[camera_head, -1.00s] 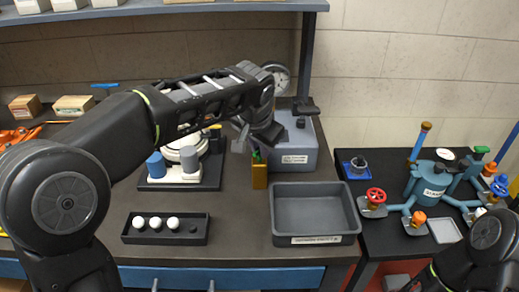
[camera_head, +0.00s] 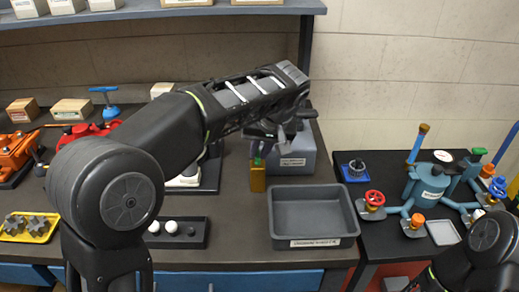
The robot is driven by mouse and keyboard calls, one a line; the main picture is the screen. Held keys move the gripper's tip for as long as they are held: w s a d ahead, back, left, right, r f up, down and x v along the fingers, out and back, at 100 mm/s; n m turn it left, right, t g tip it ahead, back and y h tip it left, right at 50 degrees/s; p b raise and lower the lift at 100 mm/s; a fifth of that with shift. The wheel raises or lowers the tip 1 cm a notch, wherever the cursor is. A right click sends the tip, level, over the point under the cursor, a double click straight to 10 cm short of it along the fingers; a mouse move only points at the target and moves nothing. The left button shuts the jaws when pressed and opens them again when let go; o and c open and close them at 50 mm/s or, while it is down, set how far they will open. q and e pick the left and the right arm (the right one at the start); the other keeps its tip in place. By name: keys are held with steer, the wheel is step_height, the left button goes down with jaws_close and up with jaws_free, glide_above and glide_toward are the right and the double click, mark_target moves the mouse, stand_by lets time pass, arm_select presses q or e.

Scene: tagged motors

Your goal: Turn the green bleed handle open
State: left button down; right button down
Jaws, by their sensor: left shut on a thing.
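My left gripper (camera_head: 262,150) points down in front of the grey box at the back of the bench. It is shut at the top of a small upright brass-coloured block (camera_head: 258,179). A small piece of the green handle (camera_head: 257,161) shows just under its fingertips; the fingers hide the rest, so I cannot tell how far it is turned. The grey box (camera_head: 294,163) stands right behind, partly hidden by my arm. My right arm shows only at the lower right; its gripper is out of view.
An empty grey tray (camera_head: 354,214) lies in front. To the right stands a blue tank (camera_head: 428,186) with coloured valves, including another green handle (camera_head: 479,151). A black holder with white balls (camera_head: 170,227) and a yellow tray of gears (camera_head: 45,237) are left.

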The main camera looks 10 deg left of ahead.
stand_by(0.3)
arm_select(q)
steer(key=c, duration=1.4)
jaws_free()
steer(key=shift+r, duration=0.1)
steer(key=v, duration=0.7)
steer(key=shift+d+r, duration=0.15)
steer(key=shift+r, duration=0.05)
steer(key=shift+s, duration=0.15)
